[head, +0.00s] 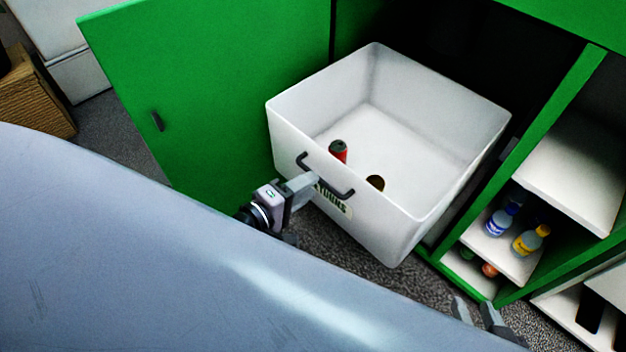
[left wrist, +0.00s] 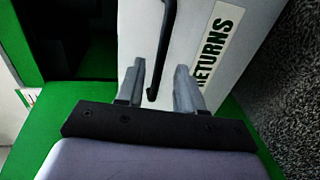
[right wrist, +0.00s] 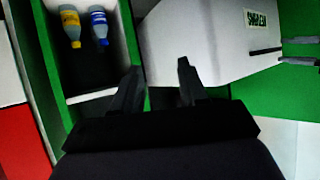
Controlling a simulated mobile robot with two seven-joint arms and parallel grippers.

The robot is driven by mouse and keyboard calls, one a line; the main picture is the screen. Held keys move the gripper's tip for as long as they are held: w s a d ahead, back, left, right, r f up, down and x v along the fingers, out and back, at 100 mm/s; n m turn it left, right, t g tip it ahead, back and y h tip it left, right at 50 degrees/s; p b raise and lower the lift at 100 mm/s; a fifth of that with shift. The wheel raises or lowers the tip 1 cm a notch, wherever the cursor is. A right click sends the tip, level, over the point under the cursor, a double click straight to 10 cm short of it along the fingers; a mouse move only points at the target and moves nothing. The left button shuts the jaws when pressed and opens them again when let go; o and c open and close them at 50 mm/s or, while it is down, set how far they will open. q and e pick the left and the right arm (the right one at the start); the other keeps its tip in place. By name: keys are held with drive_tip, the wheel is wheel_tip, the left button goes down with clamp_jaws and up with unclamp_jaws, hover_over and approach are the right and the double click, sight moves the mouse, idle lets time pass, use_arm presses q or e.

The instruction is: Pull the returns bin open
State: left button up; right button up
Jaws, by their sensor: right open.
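The white returns bin (head: 370,225) stands pulled well out of the green cabinet, its open top facing up. Its front carries a dark bar handle (head: 342,193) and a RETURNS label, which also shows in the left wrist view (left wrist: 219,40). My left gripper (head: 312,181) is at the handle. In the left wrist view its fingers are apart, with the handle's end (left wrist: 153,93) between them and a gap visible. My right gripper (head: 474,310) is open and empty, low near the cabinet's right part, away from the handle. The bin also shows in the right wrist view (right wrist: 195,40).
A red can (head: 338,151) and a brownish round-topped item (head: 376,183) are in the bin. A green door (head: 210,90) stands open at left. Shelves at right hold a blue-labelled bottle (head: 498,222) and a yellow one (head: 527,241). Grey carpet lies below the bin.

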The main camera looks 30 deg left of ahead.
use_arm(q)
drive_tip(key=shift+v, duration=2.1)
